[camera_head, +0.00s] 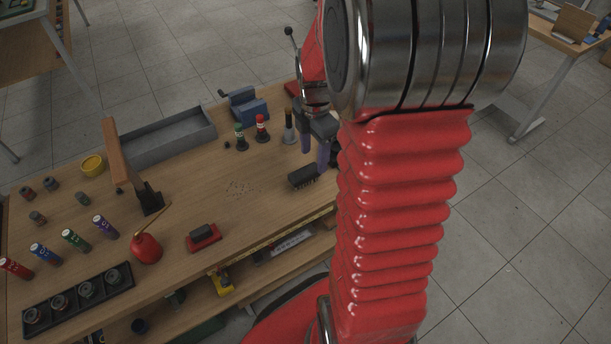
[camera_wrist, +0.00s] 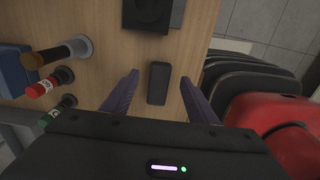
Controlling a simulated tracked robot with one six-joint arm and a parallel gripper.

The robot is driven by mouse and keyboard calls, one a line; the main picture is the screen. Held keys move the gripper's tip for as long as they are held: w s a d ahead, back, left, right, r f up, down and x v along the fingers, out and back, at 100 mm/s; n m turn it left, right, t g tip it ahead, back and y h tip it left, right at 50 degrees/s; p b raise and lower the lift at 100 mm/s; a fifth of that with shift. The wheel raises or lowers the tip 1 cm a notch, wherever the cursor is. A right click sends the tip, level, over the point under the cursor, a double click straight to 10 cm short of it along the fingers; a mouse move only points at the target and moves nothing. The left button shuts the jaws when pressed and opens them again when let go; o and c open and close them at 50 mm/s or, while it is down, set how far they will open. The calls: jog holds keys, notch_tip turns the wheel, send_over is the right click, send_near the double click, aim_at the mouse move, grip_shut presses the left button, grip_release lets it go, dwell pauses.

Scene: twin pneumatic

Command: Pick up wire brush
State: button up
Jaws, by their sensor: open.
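A black, block-shaped wire brush (camera_head: 302,177) lies on the wooden workbench (camera_head: 215,180) near its front right edge, with a bristly side showing in the head view. In the wrist view a dark block that looks like the brush (camera_wrist: 158,83) lies between the two purple fingers. My gripper (camera_head: 314,160) points down at the bench beside and above the brush, partly hidden by my arm. In the wrist view my gripper (camera_wrist: 160,77) is open, with gaps between the block and both fingers. Whether the fingers reach down to its height I cannot tell.
Green (camera_head: 240,138), red (camera_head: 262,130) and wooden-handled (camera_head: 288,126) tools stand near a blue vise (camera_head: 246,105). A black box (camera_wrist: 152,12) lies ahead of the fingers in the wrist view. A hammer (camera_head: 130,165) and red oil can (camera_head: 146,248) stand left. Bare bench lies mid-table.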

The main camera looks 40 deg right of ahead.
aim_at(312, 168)
jog(key=shift+f, duration=0.65)
jog(key=shift+a+f, duration=0.2)
jog(key=shift+f, duration=2.4)
jog(key=shift+c, duration=0.3)
jog(key=c, duration=1.2)
jog(key=shift+r, duration=0.1)
notch_tip(312, 168, up, 10)
jog(key=shift+f, duration=0.1)
